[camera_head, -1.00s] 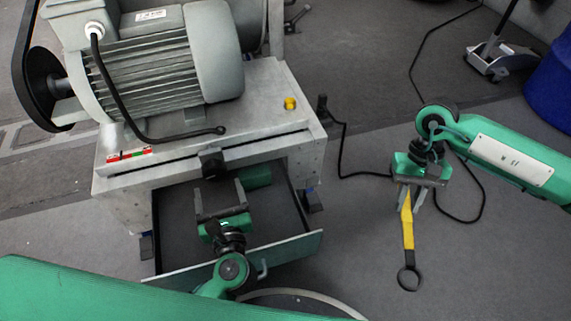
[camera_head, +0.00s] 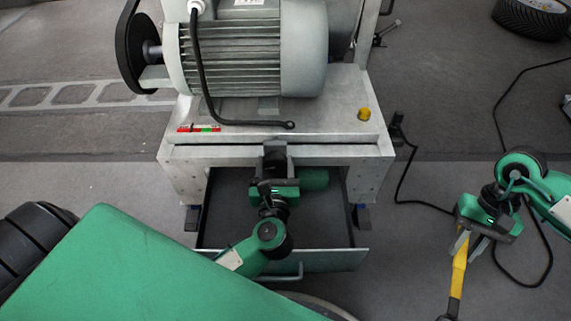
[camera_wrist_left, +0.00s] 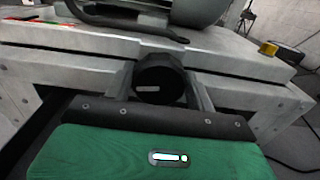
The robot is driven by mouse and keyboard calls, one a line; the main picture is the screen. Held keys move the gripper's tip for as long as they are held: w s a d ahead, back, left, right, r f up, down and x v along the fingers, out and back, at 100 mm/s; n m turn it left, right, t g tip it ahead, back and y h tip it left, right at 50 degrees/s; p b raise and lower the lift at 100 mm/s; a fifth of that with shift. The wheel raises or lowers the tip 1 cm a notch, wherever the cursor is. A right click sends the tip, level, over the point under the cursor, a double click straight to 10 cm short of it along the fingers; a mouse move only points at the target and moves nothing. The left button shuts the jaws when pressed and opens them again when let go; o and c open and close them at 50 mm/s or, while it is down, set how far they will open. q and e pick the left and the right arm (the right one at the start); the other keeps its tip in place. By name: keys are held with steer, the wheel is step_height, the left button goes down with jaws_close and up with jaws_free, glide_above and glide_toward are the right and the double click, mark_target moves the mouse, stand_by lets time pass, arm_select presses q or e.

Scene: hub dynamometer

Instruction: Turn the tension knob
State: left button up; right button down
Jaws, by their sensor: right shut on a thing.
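The black tension knob (camera_head: 273,153) sticks out from the front edge of the grey machine bench. It shows large in the left wrist view (camera_wrist_left: 160,78). My left gripper (camera_head: 274,172) faces it head-on, with one finger on each side of the knob. The fingers look apart, and I cannot tell whether they touch it. My right gripper (camera_head: 469,246) is at the right, shut on a yellow-handled tool (camera_head: 457,281) that hangs down. The tool's lower end is cut off by the picture edge.
A grey motor (camera_head: 250,55) and a yellow button (camera_head: 364,114) are on the bench top. A black cable (camera_head: 408,175) runs over the floor.

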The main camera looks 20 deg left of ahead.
arm_select(q)
steer(key=shift+r+p, duration=0.15)
steer(key=shift+p, duration=0.4)
arm_select(e)
steer(key=shift+r, duration=0.6)
arm_select(q)
steer(key=m+p, duration=0.3)
steer(key=p, duration=0.2)
steer(key=m+p, duration=0.3)
steer(key=p, duration=0.2)
steer(key=shift+d+r+m, duration=0.15)
steer(key=shift+m, duration=0.15)
steer(key=m+p, duration=0.2)
steer(key=p, duration=0.1)
steer(key=m+p, duration=0.6)
steer(key=shift+d+f+p, duration=0.1)
steer(key=shift+f+p, duration=0.15)
steer(key=shift+p, duration=0.15)
steer(key=m+p, duration=0.2)
steer(key=m, duration=0.1)
steer(key=shift+f, duration=0.1)
steer(key=shift+f+m+p, duration=0.15)
steer(key=shift+m+p, duration=0.65)
steer(key=shift+m, duration=0.1)
arm_select(e)
step_height(320, 180, up, 24)
steer(key=shift+f, duration=0.25)
arm_select(q)
steer(key=shift+f, duration=0.1)
steer(key=o, duration=1)
